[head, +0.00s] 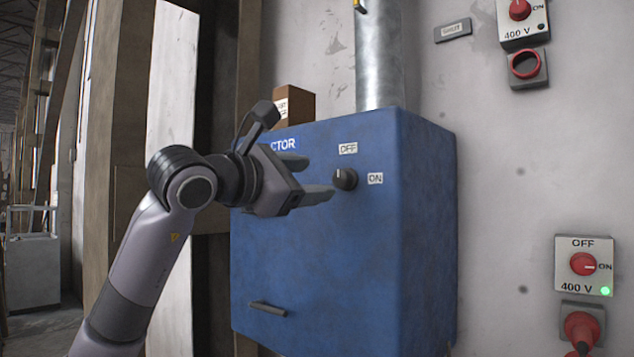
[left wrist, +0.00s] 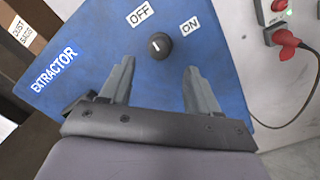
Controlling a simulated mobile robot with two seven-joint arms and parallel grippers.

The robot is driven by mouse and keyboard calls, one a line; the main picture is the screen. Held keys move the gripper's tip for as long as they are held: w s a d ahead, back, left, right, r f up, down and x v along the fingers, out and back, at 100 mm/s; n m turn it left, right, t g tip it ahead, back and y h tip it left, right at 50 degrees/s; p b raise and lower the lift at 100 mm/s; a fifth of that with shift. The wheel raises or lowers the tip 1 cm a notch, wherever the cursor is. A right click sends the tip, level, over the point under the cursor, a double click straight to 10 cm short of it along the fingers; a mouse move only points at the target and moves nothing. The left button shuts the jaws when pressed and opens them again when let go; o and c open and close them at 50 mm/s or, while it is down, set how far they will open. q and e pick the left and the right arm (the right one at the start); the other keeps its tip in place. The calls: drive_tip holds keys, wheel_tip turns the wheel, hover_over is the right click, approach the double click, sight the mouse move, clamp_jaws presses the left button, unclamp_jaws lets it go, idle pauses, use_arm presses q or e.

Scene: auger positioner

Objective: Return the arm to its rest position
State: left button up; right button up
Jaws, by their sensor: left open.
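My left gripper (head: 312,178) is open and empty in front of the blue extractor box (head: 330,265). Its fingers point toward the black knob (head: 345,179), which sits between an OFF label above and an ON label to the right. In the left wrist view the open fingers (left wrist: 158,85) show below the knob (left wrist: 159,46), with nothing between them and a gap to the knob. The white mark on the knob points about toward the OFF label. My right gripper does not show.
A metal pipe (head: 380,60) rises from the top of the box. A brown box (head: 294,105) stands behind it at the left. Two 400 V switches are on the wall at the right; the lower switch (head: 583,264) has a green light and a red plug (head: 580,330) below it.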

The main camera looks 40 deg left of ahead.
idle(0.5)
use_arm(q)
drive_tip(key=w+d+f+n+g+h+p, duration=0.1)
drive_tip(key=d+f+n+g+h+p, duration=0.55)
drive_tip(key=d+f+h, duration=1.2)
drive_tip(key=s+a+f+n+t+y+p, duration=0.1)
drive_tip(key=s+a+f+n+t+y, duration=0.15)
drive_tip(key=f+n+y, duration=0.75)
drive_tip(key=s+a+f+n+t+y, duration=0.15)
drive_tip(key=f+n+t+y, duration=0.3)
drive_tip(key=f+n, duration=1.15)
drive_tip(key=s+f+n+g+y+p, duration=0.2)
drive_tip(key=s+f+n+g, duration=0.6)
drive_tip(key=s+f, duration=0.8)
drive_tip(key=f+n+y, duration=0.1)
drive_tip(key=n, duration=0.2)
drive_tip(key=shift+g, duration=0.35)
